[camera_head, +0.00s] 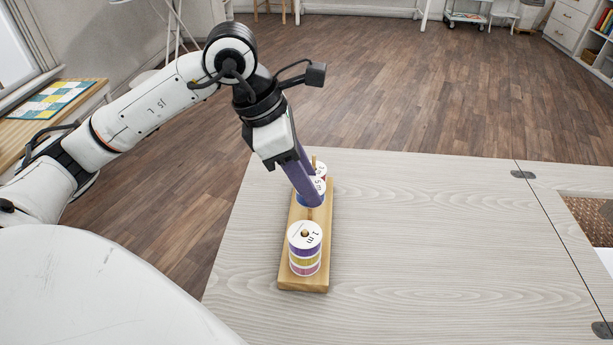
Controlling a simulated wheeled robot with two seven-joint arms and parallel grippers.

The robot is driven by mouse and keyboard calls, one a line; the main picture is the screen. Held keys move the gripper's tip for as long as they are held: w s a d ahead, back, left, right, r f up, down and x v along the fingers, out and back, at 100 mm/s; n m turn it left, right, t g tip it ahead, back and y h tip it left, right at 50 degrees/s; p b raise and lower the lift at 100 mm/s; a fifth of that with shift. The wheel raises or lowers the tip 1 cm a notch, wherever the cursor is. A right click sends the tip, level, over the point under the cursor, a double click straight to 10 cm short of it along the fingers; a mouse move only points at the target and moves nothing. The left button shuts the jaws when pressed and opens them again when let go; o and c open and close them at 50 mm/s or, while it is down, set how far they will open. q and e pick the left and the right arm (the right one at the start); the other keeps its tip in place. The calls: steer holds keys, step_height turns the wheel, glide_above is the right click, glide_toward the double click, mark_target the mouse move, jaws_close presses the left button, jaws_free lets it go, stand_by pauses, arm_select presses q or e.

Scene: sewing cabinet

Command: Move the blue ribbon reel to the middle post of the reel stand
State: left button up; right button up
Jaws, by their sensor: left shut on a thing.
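The wooden reel stand (318,284) lies on the table, running away from me. A stack of reels (305,262), purple and yellow with a white top, is on the near post. My right gripper is not in view.
Behind the blue reel, another reel (321,170) shows partly by the far post (314,160). The pale table (430,240) is clear to the right of the stand. A hinged seam and a recess with a woven panel (592,220) are at the far right.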

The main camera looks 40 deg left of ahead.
arm_select(q)
steer(key=o, duration=1.1)
steer(key=shift+o, duration=0.2)
steer(key=shift+v, duration=0.95)
steer(key=v, duration=0.8)
steer(key=shift+r+p, duration=0.2)
steer(key=shift+p, duration=0.2)
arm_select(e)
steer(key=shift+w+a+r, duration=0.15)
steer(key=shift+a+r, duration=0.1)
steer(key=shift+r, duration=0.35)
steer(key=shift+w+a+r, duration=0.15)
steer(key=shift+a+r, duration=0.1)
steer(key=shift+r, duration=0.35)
arm_select(q)
steer(key=shift+s+a, duration=0.1)
